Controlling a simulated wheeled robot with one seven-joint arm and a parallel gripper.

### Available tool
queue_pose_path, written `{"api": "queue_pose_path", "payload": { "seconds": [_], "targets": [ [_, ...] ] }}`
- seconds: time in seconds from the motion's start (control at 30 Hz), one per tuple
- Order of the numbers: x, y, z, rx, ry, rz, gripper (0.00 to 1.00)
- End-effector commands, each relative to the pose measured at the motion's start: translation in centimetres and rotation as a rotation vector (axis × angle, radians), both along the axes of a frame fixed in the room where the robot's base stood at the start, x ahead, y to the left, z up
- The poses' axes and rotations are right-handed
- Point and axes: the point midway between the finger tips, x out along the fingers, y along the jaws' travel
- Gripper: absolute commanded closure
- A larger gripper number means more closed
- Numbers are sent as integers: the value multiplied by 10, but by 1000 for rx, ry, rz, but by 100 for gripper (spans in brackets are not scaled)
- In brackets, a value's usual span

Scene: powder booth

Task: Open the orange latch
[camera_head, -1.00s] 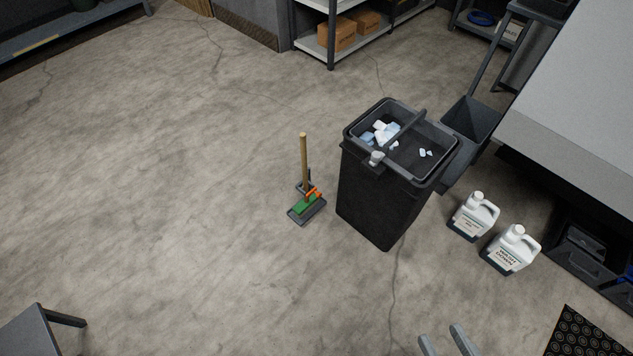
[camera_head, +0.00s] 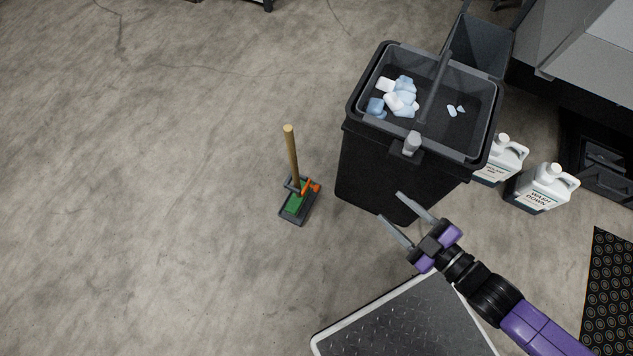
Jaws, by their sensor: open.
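The orange latch (camera_head: 311,188) is a small lever at the base of an upright wooden handle (camera_head: 292,155). It sits on a small dark tray with a green pad (camera_head: 297,203) on the floor, left of the black bin. My gripper (camera_head: 396,213) is at the lower right of the latch, clearly apart from it. Its two grey fingers are spread and point up and left, in front of the bin's lower part. Nothing is between the fingers.
The black bin (camera_head: 378,168) holds crumpled white and blue pieces and stands close to the right of the latch. White jugs (camera_head: 542,186) stand right of the bin. A black mat (camera_head: 610,290) lies at the right edge. The floor left of the latch is clear.

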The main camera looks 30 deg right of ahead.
Motion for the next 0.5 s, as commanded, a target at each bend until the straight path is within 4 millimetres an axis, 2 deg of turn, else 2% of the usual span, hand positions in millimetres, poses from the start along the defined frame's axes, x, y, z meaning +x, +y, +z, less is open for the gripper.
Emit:
{"api": "queue_pose_path", "payload": {
  "seconds": [0.03,0.23,0.37,0.5],
  "targets": [
    [15,-3,-46,-39,-13,25,51],
    [71,-12,-149,-185,-65,96,51],
    [108,-7,-213,-265,-96,133,51],
    [143,6,-277,-331,-123,166,51]
  ]
}}
